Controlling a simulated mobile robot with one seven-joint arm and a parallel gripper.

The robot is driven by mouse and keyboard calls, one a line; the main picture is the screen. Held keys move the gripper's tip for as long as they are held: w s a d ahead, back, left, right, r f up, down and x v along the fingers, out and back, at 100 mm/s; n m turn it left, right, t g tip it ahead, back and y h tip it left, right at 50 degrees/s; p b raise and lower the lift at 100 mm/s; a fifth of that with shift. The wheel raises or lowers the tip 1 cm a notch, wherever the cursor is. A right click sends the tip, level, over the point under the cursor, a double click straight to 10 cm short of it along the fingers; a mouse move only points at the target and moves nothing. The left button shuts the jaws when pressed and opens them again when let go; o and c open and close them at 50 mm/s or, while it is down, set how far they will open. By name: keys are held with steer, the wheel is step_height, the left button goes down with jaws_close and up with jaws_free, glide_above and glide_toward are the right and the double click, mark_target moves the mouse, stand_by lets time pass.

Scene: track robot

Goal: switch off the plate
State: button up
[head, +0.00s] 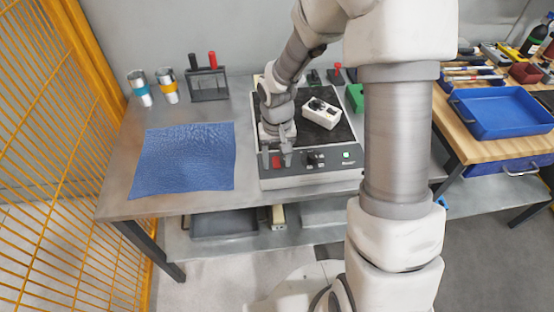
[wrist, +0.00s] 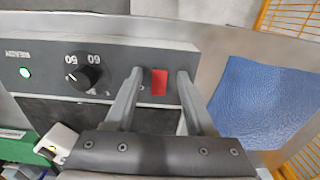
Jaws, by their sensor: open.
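The plate (head: 337,143) is a box with a dark top and a grey front panel, on the table in the head view. Its panel (wrist: 215,62) fills the upper part of the wrist view. A red switch (wrist: 159,82) sits on the panel, beside a black knob (wrist: 84,77) and a lit green lamp (wrist: 25,72). My gripper (wrist: 160,75) is open over the panel, one finger on each side of the red switch. I cannot tell whether the fingers touch the panel. In the head view my gripper (head: 276,160) is at the panel's left end.
A white device (head: 321,113) lies on the dark top. A blue mat (head: 184,158) lies left of the plate. Two cups (head: 168,85) and a rack (head: 207,82) stand behind. A blue tray (head: 455,99) is on the right bench. A yellow fence (head: 72,75) borders the left.

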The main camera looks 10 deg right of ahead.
jaws_close()
steer(key=shift+r, duration=0.1)
stand_by(0.3)
steer(key=shift+w+r+g+p, duration=0.2)
steer(key=shift+g+p, duration=0.3)
steer(key=shift+p, duration=0.6)
steer(key=shift+w+f+g+p, duration=0.1)
steer(key=shift+w+g+p, duration=0.1)
steer(key=shift+g+p, duration=0.8)
jaws_free()
